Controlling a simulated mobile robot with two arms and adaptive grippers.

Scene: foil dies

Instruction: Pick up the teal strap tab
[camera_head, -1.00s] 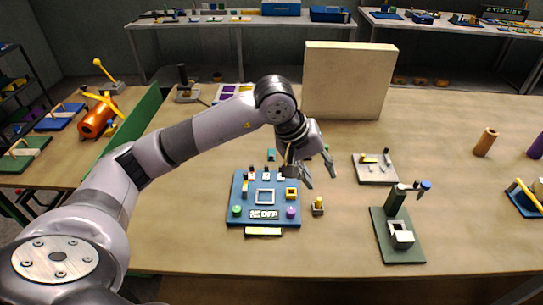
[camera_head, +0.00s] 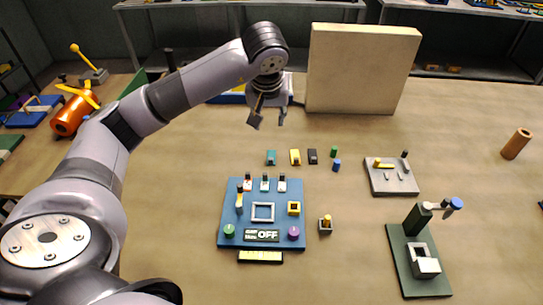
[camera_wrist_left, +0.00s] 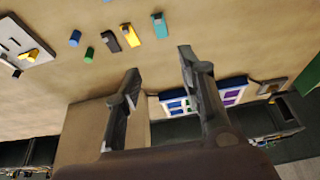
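The teal strap tab (camera_head: 271,157) lies on the table behind the blue board, at the left end of a short row of small pieces. It also shows in the left wrist view (camera_wrist_left: 160,25), near the top and beyond the fingertips. My left gripper (camera_head: 267,122) is open and empty, behind and above the tab in the head view, apart from it. Its two spread fingers also show in the left wrist view (camera_wrist_left: 159,63). My right gripper is not in view.
Beside the tab are a yellow piece (camera_head: 295,157), a black piece (camera_head: 312,156), and small green (camera_head: 334,152) and blue (camera_head: 337,165) pieces. The blue board (camera_head: 228,213) is in front. A large beige block (camera_head: 360,70) stands behind right. Table between gripper and tab looks clear.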

